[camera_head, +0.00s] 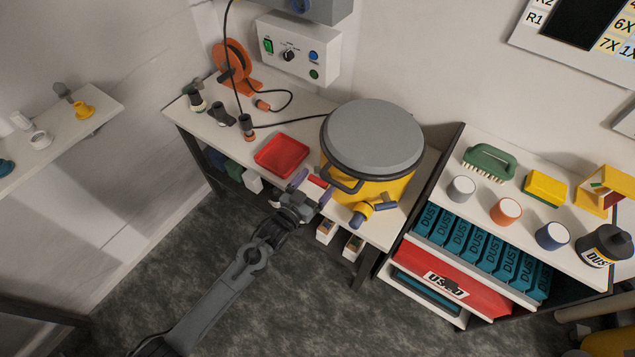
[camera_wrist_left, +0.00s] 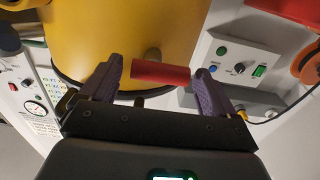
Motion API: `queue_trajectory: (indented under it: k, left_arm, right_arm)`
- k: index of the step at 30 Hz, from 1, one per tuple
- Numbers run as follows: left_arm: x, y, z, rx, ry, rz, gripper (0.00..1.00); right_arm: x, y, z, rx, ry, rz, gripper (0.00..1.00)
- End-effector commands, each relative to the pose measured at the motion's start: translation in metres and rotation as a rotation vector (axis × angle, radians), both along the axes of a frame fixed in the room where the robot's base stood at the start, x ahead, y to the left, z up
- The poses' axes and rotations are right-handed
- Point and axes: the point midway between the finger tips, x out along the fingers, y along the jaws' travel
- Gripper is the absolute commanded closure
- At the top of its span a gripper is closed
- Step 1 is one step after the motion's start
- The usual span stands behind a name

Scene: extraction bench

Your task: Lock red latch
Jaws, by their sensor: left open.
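The red latch (camera_head: 318,182) is a short red bar on the front left side of the yellow drum (camera_head: 382,188), which has a grey lid (camera_head: 372,138). My left gripper (camera_head: 309,188) is at the latch, with its arm coming from the lower left. In the left wrist view, the red latch (camera_wrist_left: 160,72) lies crosswise between the tips of my open left gripper (camera_wrist_left: 157,69). Its left end is close to one finger and its right end is close to the other; I cannot tell whether they touch. The yellow drum (camera_wrist_left: 100,28) is just behind. My right gripper is not in view.
A red tray (camera_head: 281,156) lies on the bench left of the drum. A black handle (camera_head: 343,184) and a yellow and blue valve (camera_head: 364,212) stick out from the drum front. A shelf unit (camera_head: 440,262) stands close on the right. Floor in front is clear.

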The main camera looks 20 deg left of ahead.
Motion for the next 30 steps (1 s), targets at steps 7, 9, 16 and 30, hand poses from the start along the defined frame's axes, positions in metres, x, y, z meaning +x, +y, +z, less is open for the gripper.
queue_trajectory:
  k: [7, 9, 16, 30]
  left_arm:
    - [0.0110, -0.0033, 0.0004, 0.000, 0.000, -0.001, 0.11]
    - [0.0113, -0.0034, 0.0004, 0.000, 0.000, -0.001, 0.11]
    - [0.0111, -0.0032, 0.0004, 0.000, 0.000, 0.000, 0.20]
    - [0.0109, -0.0031, 0.0007, 0.010, -0.002, -0.001, 0.62]
  right_arm:
    - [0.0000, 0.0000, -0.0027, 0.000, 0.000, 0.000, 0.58]
    - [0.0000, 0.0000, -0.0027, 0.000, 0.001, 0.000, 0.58]
    - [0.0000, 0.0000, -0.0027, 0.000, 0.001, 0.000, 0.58]
    - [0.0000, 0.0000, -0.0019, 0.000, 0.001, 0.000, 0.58]
